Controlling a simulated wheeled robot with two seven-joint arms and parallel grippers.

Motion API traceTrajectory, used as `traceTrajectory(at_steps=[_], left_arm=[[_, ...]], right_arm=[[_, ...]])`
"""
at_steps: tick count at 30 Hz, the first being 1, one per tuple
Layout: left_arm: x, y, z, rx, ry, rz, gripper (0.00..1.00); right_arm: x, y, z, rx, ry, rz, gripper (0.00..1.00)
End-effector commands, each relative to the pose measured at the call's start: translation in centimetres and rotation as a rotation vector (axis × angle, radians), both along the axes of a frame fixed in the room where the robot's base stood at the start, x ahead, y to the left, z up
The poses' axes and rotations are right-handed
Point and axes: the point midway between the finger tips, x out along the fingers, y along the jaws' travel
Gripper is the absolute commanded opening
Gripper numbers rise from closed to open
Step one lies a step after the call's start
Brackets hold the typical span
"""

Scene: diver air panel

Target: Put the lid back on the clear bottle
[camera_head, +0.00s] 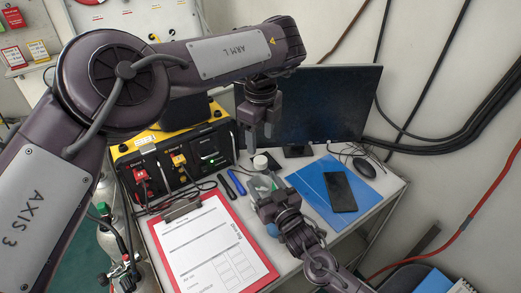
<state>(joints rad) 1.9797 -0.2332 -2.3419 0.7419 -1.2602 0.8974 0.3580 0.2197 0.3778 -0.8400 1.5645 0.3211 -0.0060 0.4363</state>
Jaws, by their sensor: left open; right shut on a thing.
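A small white round thing that looks like the lid (260,162) is on the desk, just below my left gripper (258,140). My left gripper is open and empty, pointing down above it, in front of the monitor. My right gripper (263,188) is low over the desk and shut on a pale, see-through thing that looks like the clear bottle (262,180). My gripper hides much of that thing, so I cannot tell its tilt or see its mouth clearly. The lid-like thing is beyond it, apparently apart from it.
A red clipboard (267,269) lies in front. A blue folder (310,184) with a black phone (340,192) lies at the right, near a mouse (365,168). A yellow-black air panel (185,158) stands left, a monitor (330,100) behind. Two markers (232,183) lie left of my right gripper.

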Motion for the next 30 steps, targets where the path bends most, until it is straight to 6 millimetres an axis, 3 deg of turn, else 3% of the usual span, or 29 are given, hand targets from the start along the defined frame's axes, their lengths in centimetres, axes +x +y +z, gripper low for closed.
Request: traceTrajectory(at_steps=[3,9,20,21,26,30], left_arm=[[0.1,0.0,2.5,0.002,-0.004,0.000,0.57],[0.0,0.0,4.9,0.002,-0.001,-0.001,0.57],[0.0,0.0,5.4,0.001,0.001,0.000,0.57],[0.0,0.0,5.4,0.001,0.001,0.000,0.57],[0.0,0.0,5.4,0.001,0.001,0.000,0.57],[0.0,0.0,5.4,0.001,0.001,0.000,0.57]], right_arm=[[0.0,0.0,0.0,0.000,0.000,0.000,0.00],[0.0,0.0,0.0,0.000,0.000,0.000,0.00],[0.0,0.0,0.0,0.000,-0.001,0.000,0.00],[0.0,0.0,0.0,0.000,-0.001,0.000,0.61],[0.0,0.0,0.0,0.000,0.000,0.000,0.82],[0.0,0.0,0.0,0.000,0.000,0.000,0.82]])
